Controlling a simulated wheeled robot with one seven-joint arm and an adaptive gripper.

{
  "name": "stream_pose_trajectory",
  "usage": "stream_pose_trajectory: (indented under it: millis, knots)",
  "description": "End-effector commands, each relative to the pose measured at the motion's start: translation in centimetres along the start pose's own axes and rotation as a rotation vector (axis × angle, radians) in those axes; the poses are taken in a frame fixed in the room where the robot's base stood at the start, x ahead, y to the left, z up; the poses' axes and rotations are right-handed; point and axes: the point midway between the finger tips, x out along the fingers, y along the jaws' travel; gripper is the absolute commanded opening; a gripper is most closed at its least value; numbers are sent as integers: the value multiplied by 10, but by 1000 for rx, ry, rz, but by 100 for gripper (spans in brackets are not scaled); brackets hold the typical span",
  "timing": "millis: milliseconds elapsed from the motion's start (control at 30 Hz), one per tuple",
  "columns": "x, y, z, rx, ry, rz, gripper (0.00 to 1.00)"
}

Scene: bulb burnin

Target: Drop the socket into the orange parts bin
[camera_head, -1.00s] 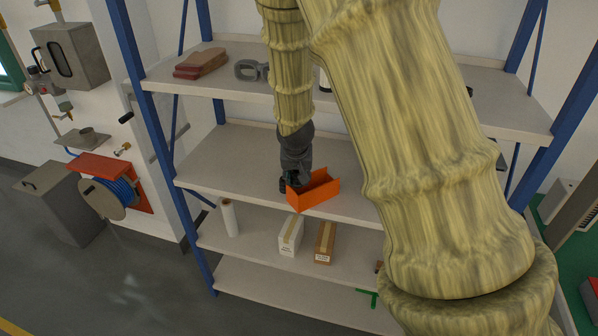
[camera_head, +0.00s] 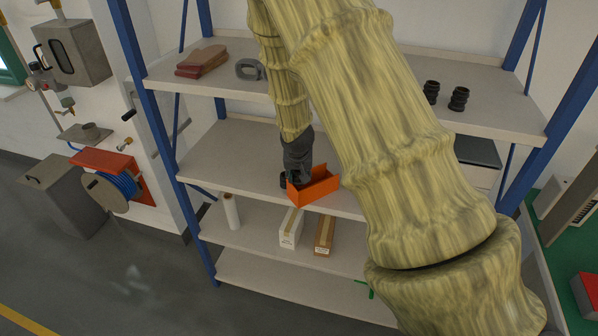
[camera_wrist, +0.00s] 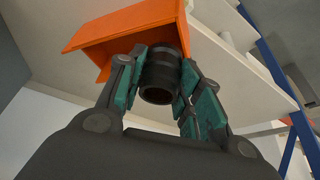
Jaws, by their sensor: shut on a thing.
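The socket (camera_wrist: 160,76) is a short, dark, ribbed cylinder with an open end. In the wrist view it sits between the green-padded fingers of my gripper (camera_wrist: 160,88), which is shut on it. The orange parts bin (camera_wrist: 128,26) is right beside and behind the socket there. In the head view the bin (camera_head: 318,189) stands on the middle shelf, and my gripper (camera_head: 296,176) is at its left end, partly overlapping it. I cannot tell whether the socket is over the bin's opening. The bin's inside is mostly hidden.
The middle shelf (camera_head: 235,160) is bare left of the bin. The upper shelf holds two dark ribbed parts (camera_head: 445,97), a grey ring-like part (camera_head: 250,69) and reddish-brown blocks (camera_head: 201,61). Below are a white box (camera_head: 290,228) and a brown box (camera_head: 324,235). A blue post (camera_head: 150,130) stands left.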

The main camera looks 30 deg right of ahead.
Motion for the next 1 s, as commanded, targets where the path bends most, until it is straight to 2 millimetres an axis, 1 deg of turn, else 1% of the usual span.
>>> stream_pose_trajectory:
  millis: [167,700,800,833,900,933,1000]
  knots:
    - [0,0,0,0,0,0,13]
    - [12,0,5,1,0,0,13]
    - [11,0,5,1,0,0,13]
    - [11,0,5,1,-1,0,40]
    - [11,0,6,0,-1,1,53]
    - [12,0,6,0,-1,1,57]
    - [11,0,6,0,-1,0,57]
